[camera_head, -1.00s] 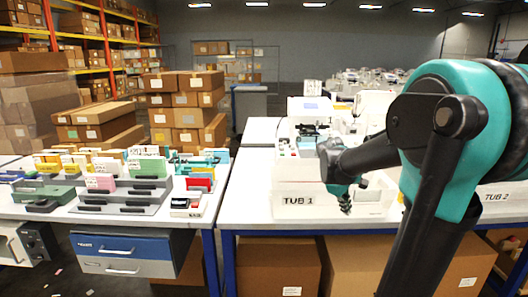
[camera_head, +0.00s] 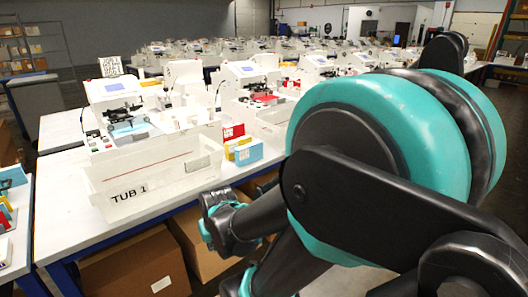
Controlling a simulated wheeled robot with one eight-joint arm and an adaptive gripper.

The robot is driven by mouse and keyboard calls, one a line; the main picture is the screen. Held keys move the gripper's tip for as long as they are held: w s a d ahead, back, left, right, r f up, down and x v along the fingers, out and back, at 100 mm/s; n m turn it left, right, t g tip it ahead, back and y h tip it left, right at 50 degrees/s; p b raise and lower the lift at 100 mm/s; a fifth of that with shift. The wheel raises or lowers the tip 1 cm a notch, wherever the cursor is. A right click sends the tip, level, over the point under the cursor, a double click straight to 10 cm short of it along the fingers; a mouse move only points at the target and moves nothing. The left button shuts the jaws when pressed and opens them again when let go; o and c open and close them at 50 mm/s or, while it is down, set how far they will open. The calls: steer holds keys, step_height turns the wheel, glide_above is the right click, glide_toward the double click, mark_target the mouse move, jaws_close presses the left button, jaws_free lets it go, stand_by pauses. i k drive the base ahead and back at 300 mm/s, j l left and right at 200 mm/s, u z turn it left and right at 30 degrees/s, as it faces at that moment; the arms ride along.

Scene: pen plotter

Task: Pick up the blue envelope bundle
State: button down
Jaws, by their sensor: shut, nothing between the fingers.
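A light blue upright block that looks like the blue envelope bundle (camera_head: 249,153) stands on the white table, right of the white tub marked TUB 1 (camera_head: 130,196). A yellow bundle (camera_head: 236,146) and a red bundle (camera_head: 233,132) stand close behind it. My gripper (camera_head: 210,215) is at the end of my arm, in front of the table edge, lower than and left of the blue bundle in the picture. It is apart from the bundle, shut and empty. Its fingertips are small and hard to make out.
Plotter machines (camera_head: 114,101) stand behind the tub, with more along the tables. Cardboard boxes (camera_head: 133,262) sit under the table. Another table with coloured items (camera_head: 8,215) is at the left edge. My arm covers much of the right side.

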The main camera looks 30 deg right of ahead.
mark_target(250, 153)
steer(key=z, duration=0.8)
